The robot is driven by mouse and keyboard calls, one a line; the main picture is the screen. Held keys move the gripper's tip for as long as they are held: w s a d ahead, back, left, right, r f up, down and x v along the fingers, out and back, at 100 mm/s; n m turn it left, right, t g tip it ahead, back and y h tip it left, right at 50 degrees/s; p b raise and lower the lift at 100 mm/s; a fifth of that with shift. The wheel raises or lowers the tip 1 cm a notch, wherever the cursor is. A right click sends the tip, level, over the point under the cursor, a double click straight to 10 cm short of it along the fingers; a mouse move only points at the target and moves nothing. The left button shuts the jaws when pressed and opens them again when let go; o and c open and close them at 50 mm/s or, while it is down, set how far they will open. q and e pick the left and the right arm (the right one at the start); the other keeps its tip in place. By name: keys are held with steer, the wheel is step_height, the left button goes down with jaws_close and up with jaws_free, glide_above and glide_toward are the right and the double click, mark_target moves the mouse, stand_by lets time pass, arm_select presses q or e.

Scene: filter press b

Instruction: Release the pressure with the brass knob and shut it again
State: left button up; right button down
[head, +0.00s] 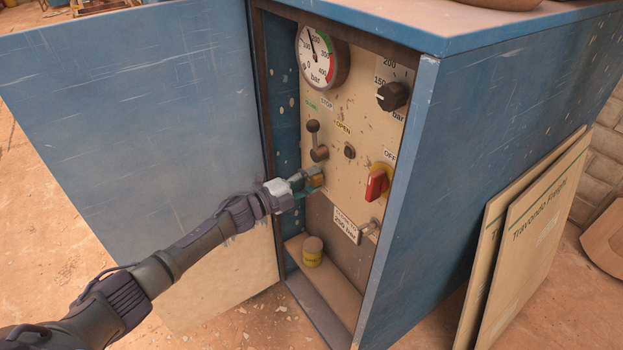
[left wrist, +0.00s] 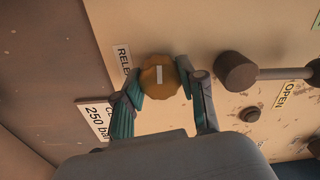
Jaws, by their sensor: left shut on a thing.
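The brass knob (left wrist: 160,78) sits on the beige control panel (left wrist: 190,30), with a white mark across its face. My left gripper (left wrist: 160,90) has its two fingers on either side of the knob and is shut on it. In the head view the left gripper (head: 304,180) reaches into the cabinet and partly hides the knob (head: 316,178). A label reading "RELE..." (left wrist: 123,62) is beside the knob, partly hidden by a finger. The pressure gauge (head: 318,55) has its needle pointing up and slightly left, near 200 bar. My right gripper is not in view.
Near the knob are a black-knobbed lever (head: 316,142), a small dark button (head: 349,151), a red switch (head: 376,185) and a black dial (head: 392,96). The open blue door (head: 130,120) stands left. A yellow tin (head: 312,252) stands on the shelf. Boards (head: 525,240) lean at right.

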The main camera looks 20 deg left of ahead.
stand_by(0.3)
arm_select(q)
steer(key=o, duration=1.1)
steer(key=shift+o, duration=0.2)
steer(key=shift+s+a, duration=0.1)
steer(key=shift+a, duration=0.05)
steer(key=v, duration=1.1)
steer(key=shift+s+a, duration=0.25)
steer(key=shift+s, duration=0.05)
